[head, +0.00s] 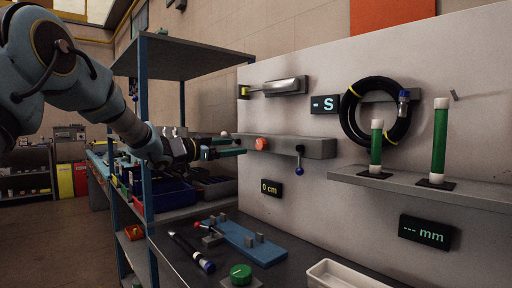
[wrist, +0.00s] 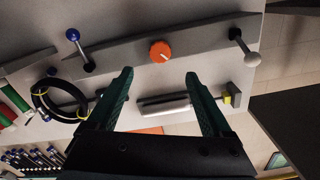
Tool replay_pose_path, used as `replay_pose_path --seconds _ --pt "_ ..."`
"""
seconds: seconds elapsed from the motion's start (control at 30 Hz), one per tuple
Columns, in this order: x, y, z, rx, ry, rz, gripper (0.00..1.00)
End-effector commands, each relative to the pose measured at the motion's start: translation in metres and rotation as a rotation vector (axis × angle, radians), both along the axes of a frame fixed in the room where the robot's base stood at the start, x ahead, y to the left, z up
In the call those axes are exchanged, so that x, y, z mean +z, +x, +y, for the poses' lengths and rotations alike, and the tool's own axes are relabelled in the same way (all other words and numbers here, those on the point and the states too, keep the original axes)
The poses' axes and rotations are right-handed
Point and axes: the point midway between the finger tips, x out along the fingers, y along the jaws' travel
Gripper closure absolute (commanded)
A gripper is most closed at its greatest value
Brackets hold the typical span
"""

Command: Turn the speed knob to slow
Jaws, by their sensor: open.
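An orange round knob (head: 261,143) is on the front of a grey wall-mounted box (head: 312,148). In the wrist view the orange knob (wrist: 161,51) shows a small pale mark near its middle; any speed label is too small to read. My gripper (head: 238,147) is to the left of the knob in the head view, with its green fingers pointing toward the box. In the wrist view my gripper (wrist: 160,75) is open and empty, with the knob seen past the gap between its fingertips, apart from both.
A blue-ended lever (head: 299,160) and a white-ended lever (wrist: 246,47) flank the knob. A coiled black hose (head: 348,115) hangs on the wall. Green cylinders (head: 439,140) stand on a shelf (head: 480,192). A blue fixture (head: 255,243) and a green knob (head: 241,273) are on the bench below.

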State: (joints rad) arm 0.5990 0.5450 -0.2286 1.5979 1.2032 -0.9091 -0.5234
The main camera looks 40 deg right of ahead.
Motion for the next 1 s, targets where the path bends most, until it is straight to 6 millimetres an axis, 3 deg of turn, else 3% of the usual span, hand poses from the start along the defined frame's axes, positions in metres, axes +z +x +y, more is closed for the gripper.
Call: replay_pose_path --seconds 0.4,0.6,1.0 --pt "0.003 -0.005 -0.070 -0.002 0.000 0.001 0.16" --pt "0.002 -0.006 -0.095 0.000 0.000 0.000 0.16" --pt "0.000 -0.006 -0.103 0.002 0.000 0.000 0.16"
